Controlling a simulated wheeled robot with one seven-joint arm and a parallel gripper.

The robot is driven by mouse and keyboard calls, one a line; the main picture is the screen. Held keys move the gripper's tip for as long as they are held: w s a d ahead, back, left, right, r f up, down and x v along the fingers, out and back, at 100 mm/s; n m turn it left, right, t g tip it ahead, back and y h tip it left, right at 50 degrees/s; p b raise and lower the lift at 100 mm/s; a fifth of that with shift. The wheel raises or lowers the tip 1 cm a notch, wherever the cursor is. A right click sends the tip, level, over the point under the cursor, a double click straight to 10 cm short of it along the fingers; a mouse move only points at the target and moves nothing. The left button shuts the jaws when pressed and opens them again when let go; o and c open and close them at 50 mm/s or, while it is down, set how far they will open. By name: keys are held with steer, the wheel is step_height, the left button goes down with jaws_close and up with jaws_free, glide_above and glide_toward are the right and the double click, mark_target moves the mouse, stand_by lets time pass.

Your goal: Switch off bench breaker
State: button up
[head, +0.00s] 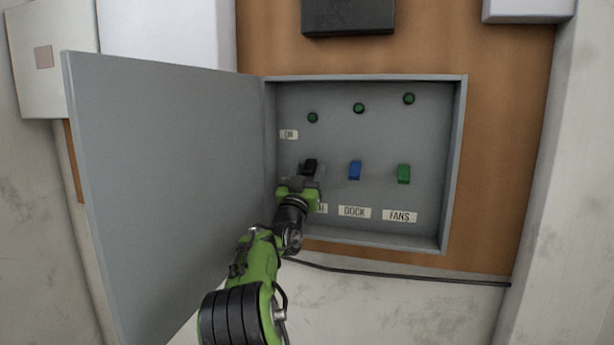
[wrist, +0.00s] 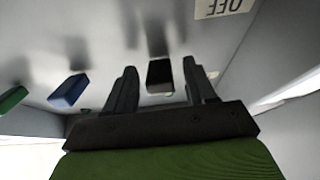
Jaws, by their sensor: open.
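The grey breaker box (head: 455,160) is on the wall with its door (head: 160,180) swung open to the left. A black switch (head: 310,165) is the leftmost of three. Its label below is mostly hidden behind my gripper. My gripper (head: 305,176) is in front of the box's lower left, at the black switch. In the wrist view the open fingers (wrist: 160,85) stand on either side of the black switch (wrist: 160,74); I cannot tell whether they touch it. An OFF label (wrist: 222,6) shows upside down at the top of the wrist view.
A blue switch (head: 355,170) over a DOCK label (head: 354,212) and a green switch (head: 404,174) over a FANS label (head: 400,216) are to the right. Three green lamps, one of them the left lamp (head: 313,118), sit above. A cable (head: 400,274) runs below the box.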

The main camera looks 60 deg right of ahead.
steer(key=b+v, duration=0.6)
steer(key=v, duration=0.9)
steer(key=shift+a, duration=0.4)
steer(key=shift+s+f, duration=0.1)
steer(key=shift+f, duration=0.05)
